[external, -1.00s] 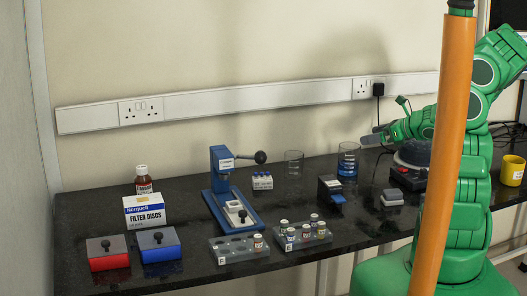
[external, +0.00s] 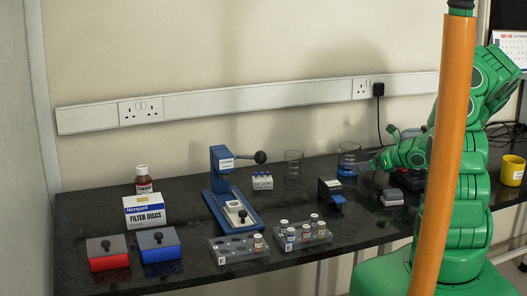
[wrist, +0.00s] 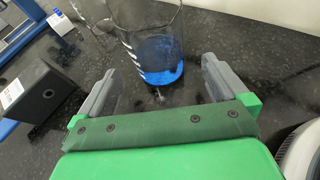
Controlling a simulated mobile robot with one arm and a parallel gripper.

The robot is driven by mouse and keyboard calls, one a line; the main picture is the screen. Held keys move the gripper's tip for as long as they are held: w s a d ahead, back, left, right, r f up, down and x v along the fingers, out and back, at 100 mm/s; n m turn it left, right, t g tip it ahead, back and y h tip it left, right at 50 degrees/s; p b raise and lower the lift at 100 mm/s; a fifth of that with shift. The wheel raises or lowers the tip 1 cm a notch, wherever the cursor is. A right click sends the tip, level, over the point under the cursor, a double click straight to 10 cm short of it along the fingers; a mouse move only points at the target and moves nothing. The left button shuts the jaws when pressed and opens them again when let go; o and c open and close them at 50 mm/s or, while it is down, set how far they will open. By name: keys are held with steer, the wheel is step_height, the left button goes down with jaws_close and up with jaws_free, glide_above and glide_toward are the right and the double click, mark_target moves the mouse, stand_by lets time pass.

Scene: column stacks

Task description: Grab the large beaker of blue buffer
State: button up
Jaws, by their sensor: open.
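The large beaker of blue buffer (external: 348,160) is clear glass with blue liquid in its lower part and stands upright on the black bench near the wall. In the wrist view the beaker (wrist: 157,60) is ahead of my gripper (wrist: 157,90), roughly between the lines of its two grey fingers. My gripper is open and empty, with its fingers on either side of the near space and the beaker a little beyond. In the external view my gripper (external: 371,164) is low, just right of the beaker. I cannot tell whether a finger touches the glass.
An empty beaker (external: 293,165) stands left of the blue one. A black block-shaped device (external: 330,190) is in front of it and shows at left in the wrist view (wrist: 40,92). A small grey item (external: 392,197) lies below my gripper. Vial racks (external: 303,237) stand nearer the front.

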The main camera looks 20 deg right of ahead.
mark_target(358, 155)
steer(key=x, duration=0.3)
steer(key=shift+a+f, duration=0.2)
steer(key=shift+f, duration=0.05)
steer(key=shift+x, duration=0.85)
steer(key=c, duration=1.2)
steer(key=shift+r, duration=0.3)
steer(key=shift+r, duration=1.4)
steer(key=s+a+r, duration=0.2)
steer(key=s+r, duration=0.7)
steer(key=s, duration=0.4)
steer(key=shift+s+a+r, duration=0.2)
steer(key=shift+s+r, duration=0.05)
steer(key=shift+r, duration=0.05)
